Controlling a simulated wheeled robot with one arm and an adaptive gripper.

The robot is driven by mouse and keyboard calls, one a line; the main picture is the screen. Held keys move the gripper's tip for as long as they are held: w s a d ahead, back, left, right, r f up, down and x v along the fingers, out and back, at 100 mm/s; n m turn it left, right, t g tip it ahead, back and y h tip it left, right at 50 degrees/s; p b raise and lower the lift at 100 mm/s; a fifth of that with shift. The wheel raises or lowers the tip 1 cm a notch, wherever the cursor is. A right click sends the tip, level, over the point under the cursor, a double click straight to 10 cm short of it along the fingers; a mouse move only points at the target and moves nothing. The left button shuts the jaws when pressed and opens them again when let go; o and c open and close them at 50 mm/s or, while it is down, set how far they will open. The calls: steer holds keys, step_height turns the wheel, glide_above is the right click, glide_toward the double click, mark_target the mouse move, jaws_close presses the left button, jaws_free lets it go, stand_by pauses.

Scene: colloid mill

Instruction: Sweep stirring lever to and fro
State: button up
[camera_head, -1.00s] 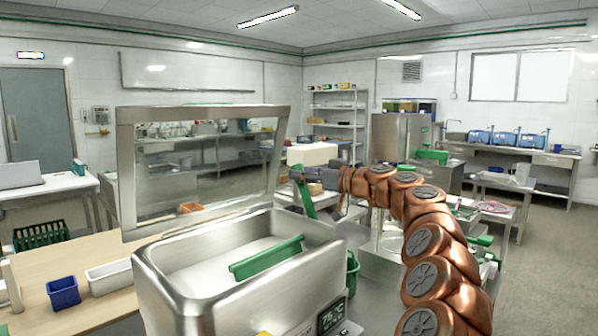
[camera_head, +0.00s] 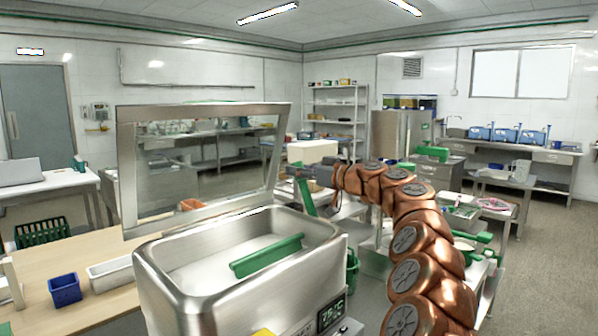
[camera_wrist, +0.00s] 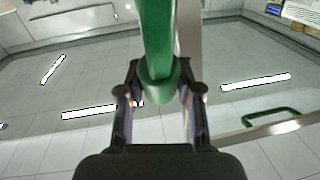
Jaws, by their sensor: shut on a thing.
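The stirring lever (camera_head: 307,198) is a green bar rising at a slant behind the right rear corner of the steel basin (camera_head: 160,268). In the wrist view the green lever (camera_wrist: 158,40) runs down from the top edge, and its rounded end sits between the two dark fingers. My gripper (camera_head: 300,172) is shut on its upper end; the gripper also shows in the wrist view (camera_wrist: 160,88). The lever's lower end is hidden behind the basin. A separate green bar (camera_head: 268,256) lies across the inside of the basin.
A raised framed clear lid (camera_head: 126,180) stands over the basin's back left. A blue bin (camera_head: 64,290) and white tray (camera_head: 110,273) sit on the wooden table at left. A workbench with green items is close behind my arm. Floor is free at far right.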

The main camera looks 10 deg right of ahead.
jaws_close()
